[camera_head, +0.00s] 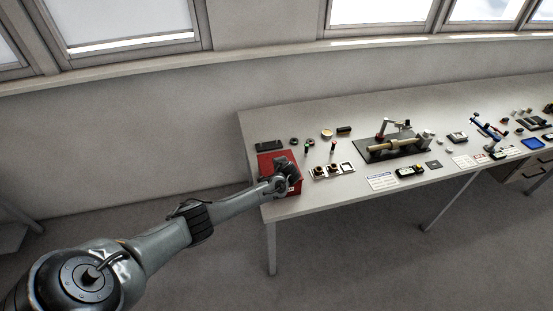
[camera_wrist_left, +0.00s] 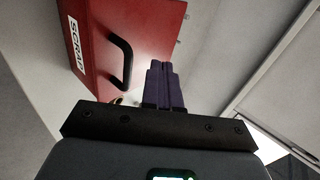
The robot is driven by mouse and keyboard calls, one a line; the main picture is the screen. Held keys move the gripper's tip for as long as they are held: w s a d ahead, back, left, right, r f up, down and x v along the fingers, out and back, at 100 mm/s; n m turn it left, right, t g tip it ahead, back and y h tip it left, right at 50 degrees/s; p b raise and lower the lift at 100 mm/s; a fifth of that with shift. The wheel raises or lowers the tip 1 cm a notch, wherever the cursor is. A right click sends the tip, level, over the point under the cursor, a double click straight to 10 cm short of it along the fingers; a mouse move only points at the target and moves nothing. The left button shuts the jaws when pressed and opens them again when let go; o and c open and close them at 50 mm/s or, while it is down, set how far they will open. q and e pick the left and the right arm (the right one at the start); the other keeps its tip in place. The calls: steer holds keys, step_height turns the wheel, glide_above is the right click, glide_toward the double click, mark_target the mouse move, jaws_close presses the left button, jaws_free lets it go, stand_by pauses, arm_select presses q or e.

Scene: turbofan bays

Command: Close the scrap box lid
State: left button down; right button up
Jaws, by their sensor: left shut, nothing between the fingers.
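The red scrap box (camera_head: 265,161) stands at the left end of the workbench. In the left wrist view the red box (camera_wrist_left: 120,20) shows a white SCRAP label and a black handle (camera_wrist_left: 122,60) on one face. My left gripper (camera_head: 284,165) is over the box in the head view and hides part of it. In the left wrist view its fingers (camera_wrist_left: 163,75) are shut and empty, beside the handle and apart from it. I cannot tell how far the lid is open. My right gripper is in neither view.
On the workbench (camera_head: 330,205), a black tray (camera_head: 270,146) lies behind the box. A holder with round parts (camera_head: 332,171) is to its right. A dark fixture plate with a brass-coloured shaft (camera_head: 390,146) stands farther right.

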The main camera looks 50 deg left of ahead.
arm_select(q)
steer(key=shift+s+d+f+b, duration=0.15)
steer(key=shift+d+f, duration=0.1)
steer(key=shift+f, duration=0.4)
steer(key=shift+s+d+f+b, duration=0.15)
steer(key=shift+d+f, duration=0.15)
steer(key=shift+f, duration=0.4)
steer(key=shift+d+f+b, duration=0.15)
steer(key=shift+d+f, duration=0.1)
steer(key=shift+f, duration=0.4)
steer(key=shift+r, duration=0.1)
